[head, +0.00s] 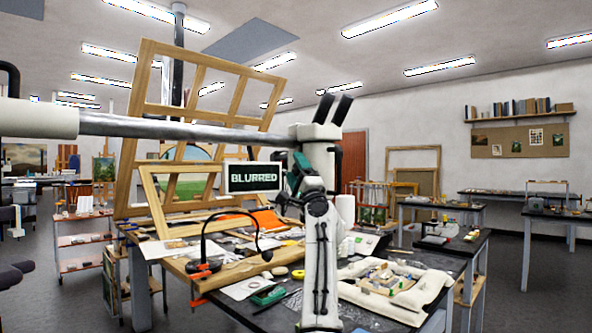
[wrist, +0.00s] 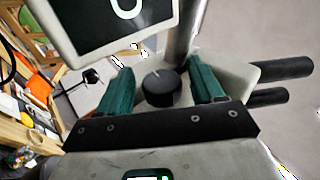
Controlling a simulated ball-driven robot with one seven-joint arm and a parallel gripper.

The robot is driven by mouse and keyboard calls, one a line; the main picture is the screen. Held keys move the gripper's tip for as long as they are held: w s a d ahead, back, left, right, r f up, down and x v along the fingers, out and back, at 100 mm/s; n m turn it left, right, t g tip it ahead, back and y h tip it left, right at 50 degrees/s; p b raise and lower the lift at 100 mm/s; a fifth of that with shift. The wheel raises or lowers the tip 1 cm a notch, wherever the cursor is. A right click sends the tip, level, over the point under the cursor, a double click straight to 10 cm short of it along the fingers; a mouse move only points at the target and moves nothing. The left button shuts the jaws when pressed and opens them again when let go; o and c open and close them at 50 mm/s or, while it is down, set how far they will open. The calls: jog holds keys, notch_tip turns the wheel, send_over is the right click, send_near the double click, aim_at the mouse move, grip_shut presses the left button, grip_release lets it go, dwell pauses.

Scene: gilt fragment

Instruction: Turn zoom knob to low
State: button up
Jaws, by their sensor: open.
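The black zoom knob (wrist: 162,88) sits on the side of the white microscope body (head: 320,135). In the wrist view it lies between the two teal fingers of my gripper (wrist: 160,68). The fingers are open, with a gap to the knob visible on each side. The knob's setting and scale cannot be read. In the head view my gripper (head: 299,168) is against the microscope body, and the knob cannot be made out there. A dark screen (head: 254,178) beside the microscope reads "BLURRED"; part of it also shows in the wrist view (wrist: 125,22).
A metal boom (head: 190,128) carries the microscope above a cluttered workbench (head: 400,313). Black eyepieces (head: 333,108) stick up from the body. Wooden frames (head: 205,85) stand behind. A black gooseneck lamp (head: 204,266) and a cushioned tray (head: 395,283) are on the bench.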

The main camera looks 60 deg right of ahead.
jog(key=shift+r, duration=0.1)
jog(key=c, duration=1)
jog(key=shift+o, duration=0.2)
jog(key=p, duration=0.2)
jog(key=shift+w+r+p, duration=0.15)
jog(key=shift+r+p, duration=0.2)
jog(key=shift+g+y+p, duration=0.3)
jog(key=shift+y+p, duration=0.2)
jog(key=shift+p, duration=0.7)
jog(key=g+p, duration=0.1)
jog(key=p, duration=0.3)
jog(key=shift+n+y, duration=0.3)
jog(key=shift+f+p, duration=0.3)
jog(key=shift+p, duration=0.55)
jog(key=shift+f+g, duration=0.1)
jog(key=shift+g, duration=0.2)
jog(key=o, duration=1)
jog(key=shift+c, duration=0.2)
